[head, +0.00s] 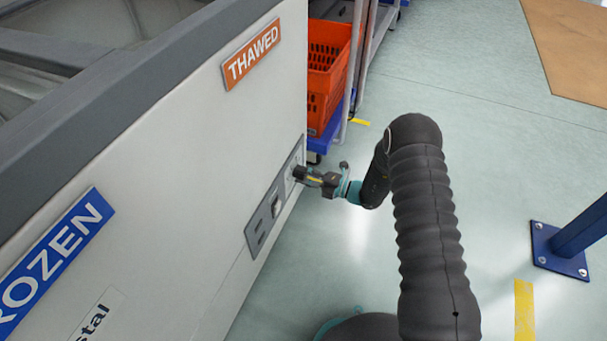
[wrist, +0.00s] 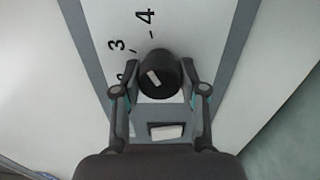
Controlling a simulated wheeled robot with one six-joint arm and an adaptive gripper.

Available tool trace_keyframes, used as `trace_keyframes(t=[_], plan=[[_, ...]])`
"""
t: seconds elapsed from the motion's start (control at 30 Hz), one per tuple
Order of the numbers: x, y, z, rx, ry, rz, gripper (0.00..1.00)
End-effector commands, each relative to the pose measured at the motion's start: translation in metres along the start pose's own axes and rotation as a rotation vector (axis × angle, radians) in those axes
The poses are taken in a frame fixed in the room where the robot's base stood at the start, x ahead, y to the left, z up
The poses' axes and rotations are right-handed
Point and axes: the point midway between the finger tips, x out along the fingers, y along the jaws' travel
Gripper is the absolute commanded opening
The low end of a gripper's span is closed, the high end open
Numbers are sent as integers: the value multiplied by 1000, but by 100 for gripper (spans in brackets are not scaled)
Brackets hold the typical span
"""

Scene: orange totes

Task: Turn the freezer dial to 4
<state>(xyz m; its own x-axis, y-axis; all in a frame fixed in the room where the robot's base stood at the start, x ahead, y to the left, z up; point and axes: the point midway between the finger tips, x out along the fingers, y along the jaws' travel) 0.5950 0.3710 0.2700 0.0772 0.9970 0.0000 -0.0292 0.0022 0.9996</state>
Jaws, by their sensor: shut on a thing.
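The freezer dial (wrist: 165,84) is a round black knob with a white pointer mark, seen in the wrist view. The mark slants up and left, closer to the direction of the 3 than of the 4. A printed 3 (wrist: 116,45) and 4 (wrist: 146,17) show beyond the knob; another number at the left is partly hidden by a finger. My gripper (wrist: 158,68) has a finger on each side of the dial and is shut on it. In the head view my gripper (head: 301,174) reaches the control panel (head: 262,226) on the freezer's side; the dial is hard to make out there.
The white freezer (head: 190,130) carries a THAWED sign (head: 252,54) and a FROZEN sign (head: 50,262). A white rectangular switch (wrist: 166,132) lies below the dial. Orange totes (head: 327,70) stand on a cart behind.

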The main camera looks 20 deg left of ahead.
Motion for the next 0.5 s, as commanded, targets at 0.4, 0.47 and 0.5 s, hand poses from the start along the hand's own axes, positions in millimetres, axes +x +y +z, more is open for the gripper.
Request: trace_keyframes(t=[0.4,0.47,0.5], plan=[[1,1,1,189,-1,1,7],[1,1,1,201,-1,1,7],[1,1,1,207,-1,1,7]])
